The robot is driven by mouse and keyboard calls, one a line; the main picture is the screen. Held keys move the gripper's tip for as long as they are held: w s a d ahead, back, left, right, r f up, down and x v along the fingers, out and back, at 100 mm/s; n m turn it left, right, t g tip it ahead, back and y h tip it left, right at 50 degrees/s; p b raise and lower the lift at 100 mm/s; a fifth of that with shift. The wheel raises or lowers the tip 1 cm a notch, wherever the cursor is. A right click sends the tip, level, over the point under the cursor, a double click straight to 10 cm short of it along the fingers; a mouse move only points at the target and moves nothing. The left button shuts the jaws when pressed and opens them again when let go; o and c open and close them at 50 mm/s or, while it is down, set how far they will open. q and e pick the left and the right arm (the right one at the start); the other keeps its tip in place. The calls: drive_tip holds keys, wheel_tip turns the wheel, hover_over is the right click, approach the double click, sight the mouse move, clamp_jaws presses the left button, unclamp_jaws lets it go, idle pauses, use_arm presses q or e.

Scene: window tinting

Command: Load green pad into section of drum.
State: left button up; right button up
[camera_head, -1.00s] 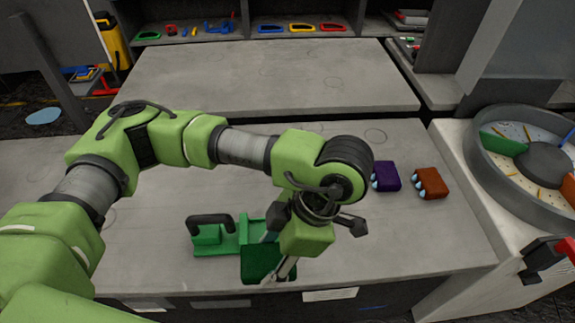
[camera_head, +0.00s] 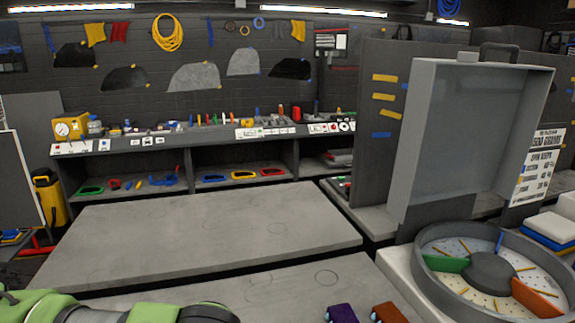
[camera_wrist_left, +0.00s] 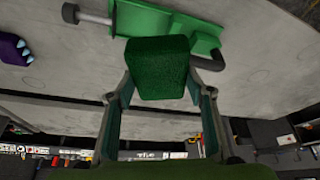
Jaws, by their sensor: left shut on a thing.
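In the left wrist view my left gripper (camera_wrist_left: 160,86) is shut on the dark green pad (camera_wrist_left: 159,62), a rough-surfaced block between its two fingers. A brighter green fixture (camera_wrist_left: 190,28) with a dark handle lies on the grey table behind the pad. Whether the pad still touches it is hard to tell. In the head view only part of my left arm shows at the bottom left; its gripper is out of frame. The round grey drum (camera_head: 432,282) stands at the lower right, lid up, with green, orange and blue dividers around a dark hub. My right gripper is not visible.
A purple block (camera_head: 341,313) and a rust-brown block (camera_head: 389,313) sit on the near table, left of the drum. The raised grey lid (camera_head: 465,140) stands behind the drum. The far tabletop (camera_head: 200,232) is bare. Shelves with coloured tools line the back.

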use_arm(q)
drive_tip(key=w+a+r+m, duration=0.1)
drive_tip(key=m, duration=0.1)
drive_tip(key=w+a+r+m+h, duration=0.1)
drive_tip(key=m, duration=0.1)
drive_tip(key=w+a+m+t+h, duration=0.1)
drive_tip(key=a+m, duration=0.1)
drive_tip(key=shift+w+r, duration=0.25)
drive_tip(key=shift+r, duration=0.15)
drive_tip(key=shift+w+a+r+m+h, duration=0.3)
drive_tip(key=shift+r+m+h, duration=0.1)
drive_tip(key=shift+m, duration=0.4)
